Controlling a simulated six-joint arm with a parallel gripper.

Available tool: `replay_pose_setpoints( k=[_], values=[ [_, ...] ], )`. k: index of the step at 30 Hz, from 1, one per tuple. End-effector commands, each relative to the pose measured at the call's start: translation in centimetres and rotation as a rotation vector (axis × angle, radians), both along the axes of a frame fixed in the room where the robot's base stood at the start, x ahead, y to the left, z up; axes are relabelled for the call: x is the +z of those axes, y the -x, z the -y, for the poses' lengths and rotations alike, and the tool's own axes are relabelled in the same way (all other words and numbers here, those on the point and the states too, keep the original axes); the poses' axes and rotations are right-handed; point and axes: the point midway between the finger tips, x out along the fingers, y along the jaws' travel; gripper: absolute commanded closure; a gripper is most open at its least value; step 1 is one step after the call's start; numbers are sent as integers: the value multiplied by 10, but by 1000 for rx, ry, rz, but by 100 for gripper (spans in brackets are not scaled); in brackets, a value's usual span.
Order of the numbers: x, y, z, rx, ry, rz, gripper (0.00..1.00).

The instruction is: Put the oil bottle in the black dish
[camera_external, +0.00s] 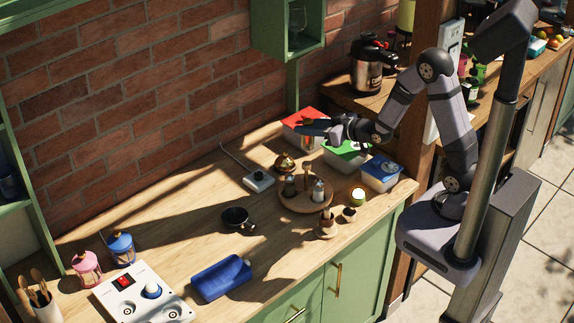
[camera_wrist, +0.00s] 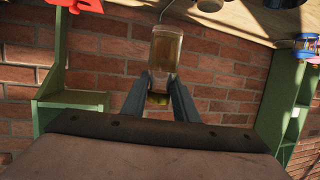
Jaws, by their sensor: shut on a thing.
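My gripper (camera_external: 322,127) is at the back of the counter, above the red-lidded box in the external view. In the wrist view my gripper (camera_wrist: 160,90) has its fingers closed around the lower part of the oil bottle (camera_wrist: 166,48), as pictured there. The bottle has a clear body with amber contents and a yellowish end between the fingers. In the external view the bottle is mostly hidden; a small olive-brown part shows at the fingertips. The black dish (camera_external: 238,220), a small round vessel with a side handle, stands on the counter in front and left of my gripper.
A wooden round stand (camera_external: 304,202) with shakers stands between my gripper and the counter front. Boxes with red (camera_external: 300,130), green (camera_external: 345,155) and blue (camera_external: 380,175) lids are at right.

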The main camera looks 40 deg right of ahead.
Motion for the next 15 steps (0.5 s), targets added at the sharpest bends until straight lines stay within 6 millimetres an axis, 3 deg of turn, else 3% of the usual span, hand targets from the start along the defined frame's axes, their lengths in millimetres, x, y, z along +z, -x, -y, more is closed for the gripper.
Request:
replay_pose_setpoints(
  k=[1, 8, 15],
  values=[
    [-9, -5, -11, 20, 1, 1, 98],
    [-18, -30, -68, 114, 4, 3, 100],
    [-20, -48, -170, 257, 7, 7, 100]
  ],
)
